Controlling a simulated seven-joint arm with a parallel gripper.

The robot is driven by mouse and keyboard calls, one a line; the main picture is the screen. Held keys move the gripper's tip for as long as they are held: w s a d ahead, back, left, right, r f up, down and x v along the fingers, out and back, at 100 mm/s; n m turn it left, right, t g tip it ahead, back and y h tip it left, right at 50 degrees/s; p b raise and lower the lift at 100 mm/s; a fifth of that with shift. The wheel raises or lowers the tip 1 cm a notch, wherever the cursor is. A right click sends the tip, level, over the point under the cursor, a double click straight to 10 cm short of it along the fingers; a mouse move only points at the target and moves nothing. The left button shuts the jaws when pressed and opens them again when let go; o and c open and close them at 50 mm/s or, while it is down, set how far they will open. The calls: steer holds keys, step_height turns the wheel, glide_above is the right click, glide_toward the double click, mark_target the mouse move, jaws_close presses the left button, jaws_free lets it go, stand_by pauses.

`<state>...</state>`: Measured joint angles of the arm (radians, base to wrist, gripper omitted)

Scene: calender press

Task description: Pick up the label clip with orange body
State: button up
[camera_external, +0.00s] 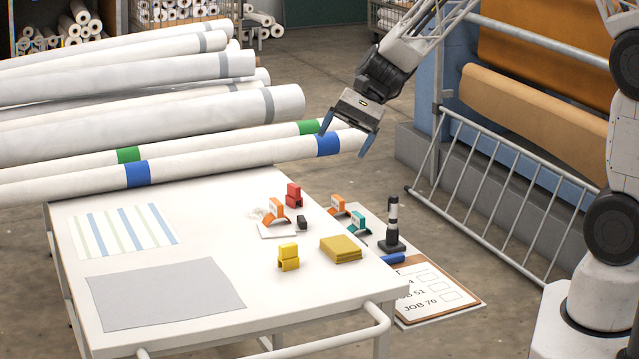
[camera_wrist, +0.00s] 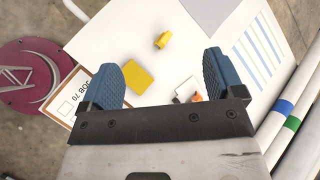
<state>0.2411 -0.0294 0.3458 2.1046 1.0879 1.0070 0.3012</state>
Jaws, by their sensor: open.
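Two clips with orange bodies show in the external view. One orange clip (camera_external: 276,207) stands on a small white card (camera_external: 277,231) on the white table. A second orange clip (camera_external: 337,206) is farther right, beside a teal clip (camera_external: 358,222). My gripper (camera_external: 347,133) is open and empty, above and beyond the clips, near the ends of the rolls. In the wrist view, my gripper's blue fingers (camera_wrist: 162,65) are spread apart. A bit of orange (camera_wrist: 197,97) shows by the white card (camera_wrist: 184,88), partly hidden by the gripper body.
A red clip (camera_external: 293,194), a black block (camera_external: 301,222), a yellow clip (camera_external: 288,257) and a yellow pad (camera_external: 341,249) are nearby. A black-and-white upright post (camera_external: 393,225) stands near a clipboard (camera_external: 465,298). Large white rolls (camera_external: 220,150) lie along the far side.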

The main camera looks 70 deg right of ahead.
steer(key=w+d+f+m+t+y, duration=0.1)
steer(key=w+d+f+m+t, duration=0.2)
steer(key=w+d+f+m, duration=0.35)
steer(key=m+t, duration=0.4)
steer(key=m, duration=0.2)
glide_toward(280, 202)
steer(key=shift+h, duration=0.4)
steer(key=x, duration=0.5)
steer(key=shift+w+d+r, duration=0.1)
steer(key=shift+w+d, duration=0.1)
steer(key=shift+d, duration=0.05)
steer(key=shift+a, duration=0.1)
steer(key=shift+x, duration=1.2)
steer(key=shift+w+a, duration=0.1)
steer(key=shift+x, duration=2.5)
